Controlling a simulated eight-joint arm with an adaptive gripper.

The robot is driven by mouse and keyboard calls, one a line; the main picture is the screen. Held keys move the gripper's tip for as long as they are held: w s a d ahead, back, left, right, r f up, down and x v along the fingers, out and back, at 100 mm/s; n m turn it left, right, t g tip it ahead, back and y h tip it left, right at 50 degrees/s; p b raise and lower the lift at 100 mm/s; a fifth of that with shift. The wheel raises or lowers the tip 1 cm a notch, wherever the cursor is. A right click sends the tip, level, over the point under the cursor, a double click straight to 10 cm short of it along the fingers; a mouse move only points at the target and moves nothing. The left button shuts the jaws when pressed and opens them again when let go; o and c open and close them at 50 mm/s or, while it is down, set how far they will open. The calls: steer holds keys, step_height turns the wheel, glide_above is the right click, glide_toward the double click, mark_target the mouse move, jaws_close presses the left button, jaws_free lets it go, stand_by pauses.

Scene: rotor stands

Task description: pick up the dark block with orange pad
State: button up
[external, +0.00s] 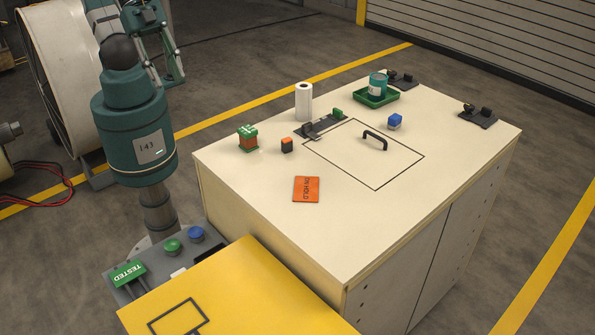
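The dark block with orange pad (287,147) is a small dark cube with an orange top. It stands on the cream cabinet top (250,185), right of a brown-orange block with green top and base (248,139) and left of a dark bracket fixture (322,126). My gripper (167,80) is at the upper left, raised beside my teal arm and well away from the block. Its two finger linkages look apart, with nothing seen between them. Part of it is hard to make out against the background.
Behind are a white roll (303,101), a teal can (378,84) in a green tray (376,101), a blue block (395,122) and dark clamps (479,116). A black handle (375,140) rises from the panel. An orange card (306,189) lies in front. The front surface is mostly clear.

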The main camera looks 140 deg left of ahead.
steer(key=shift+w+a, duration=0.1)
steer(key=m+g, duration=0.7)
steer(key=m, duration=1.2)
glide_above(288, 140)
steer(key=d, duration=0.1)
step_height(288, 140, down, 18)
steer(key=shift+f, duration=0.15)
steer(key=shift+a+f+m, duration=0.3)
steer(key=shift+a+f, duration=0.2)
steer(key=shift+f, duration=0.05)
steer(key=shift+f, duration=0.1)
steer(key=shift+f, duration=1.2)
